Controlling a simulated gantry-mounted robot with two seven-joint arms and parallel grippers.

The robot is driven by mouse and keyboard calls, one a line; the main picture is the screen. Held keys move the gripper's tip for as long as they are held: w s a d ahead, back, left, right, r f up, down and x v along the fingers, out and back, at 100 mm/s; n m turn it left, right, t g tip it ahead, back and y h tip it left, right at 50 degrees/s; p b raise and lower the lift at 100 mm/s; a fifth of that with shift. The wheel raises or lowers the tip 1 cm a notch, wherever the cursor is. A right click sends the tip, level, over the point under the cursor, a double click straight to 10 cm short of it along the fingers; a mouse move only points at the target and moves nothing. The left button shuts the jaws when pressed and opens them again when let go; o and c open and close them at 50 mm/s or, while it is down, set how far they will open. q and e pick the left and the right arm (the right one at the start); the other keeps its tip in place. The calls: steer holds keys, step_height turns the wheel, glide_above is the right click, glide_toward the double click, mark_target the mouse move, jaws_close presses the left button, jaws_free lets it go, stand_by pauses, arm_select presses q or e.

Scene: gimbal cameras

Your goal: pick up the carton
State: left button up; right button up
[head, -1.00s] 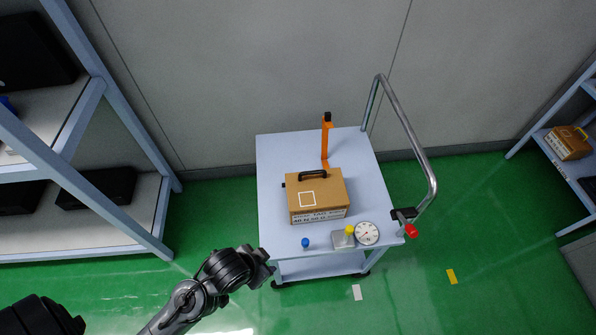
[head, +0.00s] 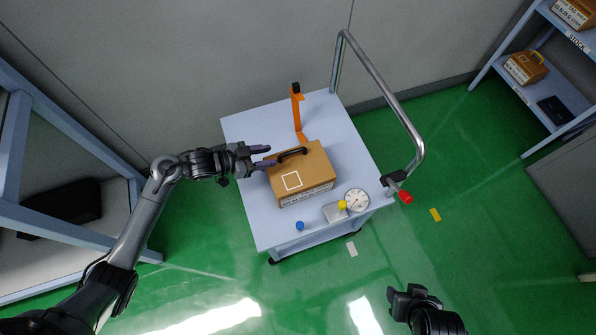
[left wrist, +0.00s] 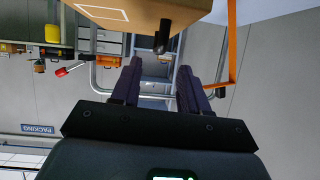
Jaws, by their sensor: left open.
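The carton (head: 312,178) is a brown box with a black handle on top (head: 290,154) and a white square outline. It sits on the pale blue cart top. My left gripper (head: 264,157) is open and empty at the carton's left side, with its fingers pointing toward the handle. In the left wrist view, the carton (left wrist: 140,14) and the handle's dark end (left wrist: 162,38) show at the top, beyond the open fingers (left wrist: 157,76). Whether a finger touches the carton is unclear. My right gripper (head: 410,296) is at the lower right, away from the cart; its jaws are unclear.
The cart (head: 245,125) also holds an orange upright bracket (head: 297,110), a dial gauge (head: 357,200), a grey block with a yellow knob (head: 336,213) and a blue knob (head: 300,225). A metal push handle (head: 393,95) rises at right. Shelves stand on both sides.

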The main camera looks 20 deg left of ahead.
mark_target(294, 152)
arm_select(q)
steer(key=shift+w+a+r+h, duration=0.1)
steer(key=shift+w+r+h, duration=0.1)
steer(key=shift+h, duration=0.1)
steer(key=shift+w, duration=0.1)
steer(key=b+x, duration=0.1)
steer(key=x, duration=0.4)
steer(key=shift+r, duration=0.1)
steer(key=b+x, duration=0.1)
steer(key=x, duration=0.1)
steer(key=b+x, duration=0.1)
steer(key=x, duration=0.1)
steer(key=shift+f, duration=0.25)
steer(key=shift+w+d+f, duration=0.2)
steer(key=shift+w+d, duration=0.05)
steer(key=shift+d, duration=0.3)
jaws_close()
